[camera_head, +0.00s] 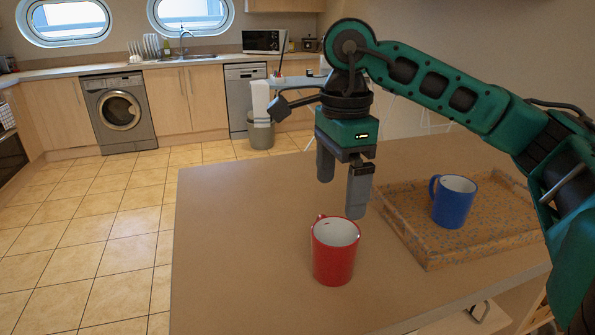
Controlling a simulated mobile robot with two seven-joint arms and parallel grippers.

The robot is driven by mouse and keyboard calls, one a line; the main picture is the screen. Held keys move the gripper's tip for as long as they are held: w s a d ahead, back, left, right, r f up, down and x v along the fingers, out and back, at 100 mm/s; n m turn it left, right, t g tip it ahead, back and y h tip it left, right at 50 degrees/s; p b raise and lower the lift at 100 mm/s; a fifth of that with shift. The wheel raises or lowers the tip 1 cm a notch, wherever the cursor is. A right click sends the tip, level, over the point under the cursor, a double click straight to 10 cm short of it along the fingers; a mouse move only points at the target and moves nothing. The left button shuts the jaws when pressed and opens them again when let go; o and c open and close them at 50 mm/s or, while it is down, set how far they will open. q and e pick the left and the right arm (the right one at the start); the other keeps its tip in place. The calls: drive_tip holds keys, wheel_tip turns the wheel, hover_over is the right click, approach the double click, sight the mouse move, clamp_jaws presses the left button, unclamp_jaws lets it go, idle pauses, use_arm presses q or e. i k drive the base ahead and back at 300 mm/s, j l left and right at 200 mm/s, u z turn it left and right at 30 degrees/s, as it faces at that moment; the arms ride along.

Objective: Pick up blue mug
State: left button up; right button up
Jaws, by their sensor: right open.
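A blue mug (453,203) stands upright on a cork-patterned tray (425,253) at the right of the table. Its handle points left and its inside is white. My right gripper (341,190) is open and empty, pointing down above the table. It is left of the blue mug and the tray, with a clear gap to the mug. My left gripper is not in view.
A red mug (334,252) stands upright on the table (235,235), just below my right gripper in the picture. The left part of the table is bare. A kitchen counter with a washing machine (119,112) is far behind.

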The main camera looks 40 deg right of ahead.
sight(455, 196)
drive_tip(key=k, duration=1)
